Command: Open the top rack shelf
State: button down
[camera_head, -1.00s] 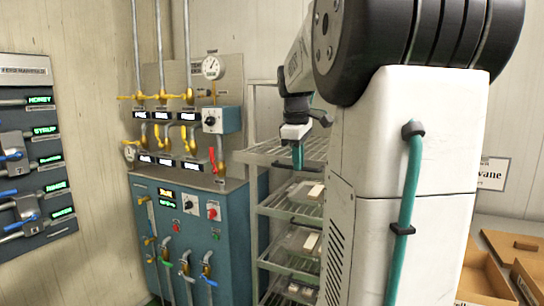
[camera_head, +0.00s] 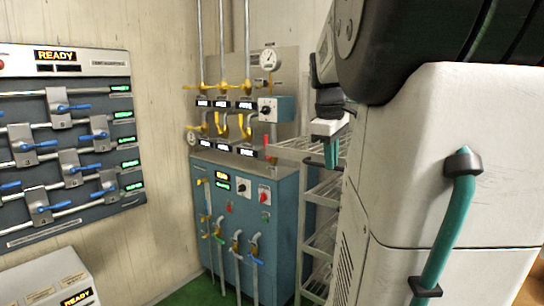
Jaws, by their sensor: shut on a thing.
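The metal rack (camera_head: 304,240) stands right of the blue control cabinet, partly hidden behind my own white body. Its top shelf (camera_head: 290,149) is a pale wire grid that juts out to the left past the rack's upright. My gripper (camera_head: 331,160), with teal fingers pointing down, is at the right part of this top shelf and is shut on it. The exact contact is small and hard to see. The right side of the rack is hidden.
The blue cabinet (camera_head: 258,226) with valves, pipes and gauges is close to the rack's left. A valve panel (camera_head: 62,140) hangs on the left wall. A white box (camera_head: 50,287) stands at bottom left. Green floor (camera_head: 195,293) shows between.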

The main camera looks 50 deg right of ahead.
jog(key=c, duration=1.5)
grip_release()
jog(key=r, duration=0.2)
jog(key=a+r, duration=0.1)
jog(key=r, duration=0.4)
jog(key=shift+a+r, duration=0.25)
jog(key=shift+r, duration=0.1)
